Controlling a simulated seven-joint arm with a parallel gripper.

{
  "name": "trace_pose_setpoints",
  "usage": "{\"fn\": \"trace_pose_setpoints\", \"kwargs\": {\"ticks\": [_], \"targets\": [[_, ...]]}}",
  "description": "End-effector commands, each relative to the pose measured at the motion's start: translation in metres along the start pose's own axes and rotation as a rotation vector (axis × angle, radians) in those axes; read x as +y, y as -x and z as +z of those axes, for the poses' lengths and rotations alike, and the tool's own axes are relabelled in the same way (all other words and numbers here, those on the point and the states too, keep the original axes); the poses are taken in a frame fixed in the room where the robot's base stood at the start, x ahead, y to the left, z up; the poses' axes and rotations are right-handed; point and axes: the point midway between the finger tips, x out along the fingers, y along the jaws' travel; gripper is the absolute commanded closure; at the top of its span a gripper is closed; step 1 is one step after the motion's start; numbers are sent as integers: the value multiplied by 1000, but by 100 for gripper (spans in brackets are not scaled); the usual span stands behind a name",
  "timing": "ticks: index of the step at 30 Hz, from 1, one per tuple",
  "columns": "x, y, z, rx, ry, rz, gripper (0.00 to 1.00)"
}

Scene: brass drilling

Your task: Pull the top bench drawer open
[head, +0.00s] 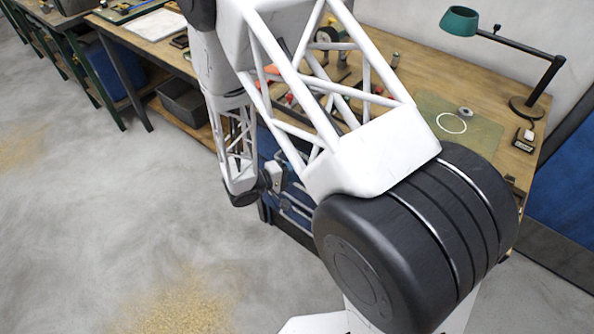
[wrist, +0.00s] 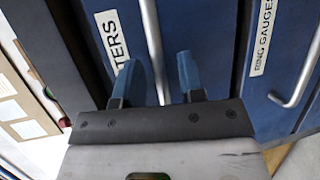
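In the wrist view, a blue drawer front (wrist: 190,25) carries a white label ending in "TERS" (wrist: 112,38) and a silver bar handle (wrist: 153,45). This drawer lies beside a dark edge and looks like the top one, flush with its neighbour. My gripper (wrist: 158,76) has its two blue fingers apart, one on each side of the handle bar. I see a gap on both sides of the bar, and I cannot tell how deep the fingers reach. In the head view my gripper (head: 274,178) is at the blue drawer unit (head: 268,145), largely hidden by my arm.
A second blue drawer labelled "RING GAUGES" (wrist: 262,38) with its own handle (wrist: 303,75) is alongside. The wooden bench top (head: 455,80) holds a green lamp (head: 460,21) and a mat (head: 475,130).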

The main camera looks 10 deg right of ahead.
Motion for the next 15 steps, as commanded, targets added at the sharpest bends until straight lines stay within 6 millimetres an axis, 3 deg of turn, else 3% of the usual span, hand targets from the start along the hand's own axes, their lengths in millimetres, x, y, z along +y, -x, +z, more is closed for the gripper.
{"fn": "trace_pose_setpoints", "kwargs": {"ticks": [15], "targets": [[0,-11,0,0,0,0,63]]}}
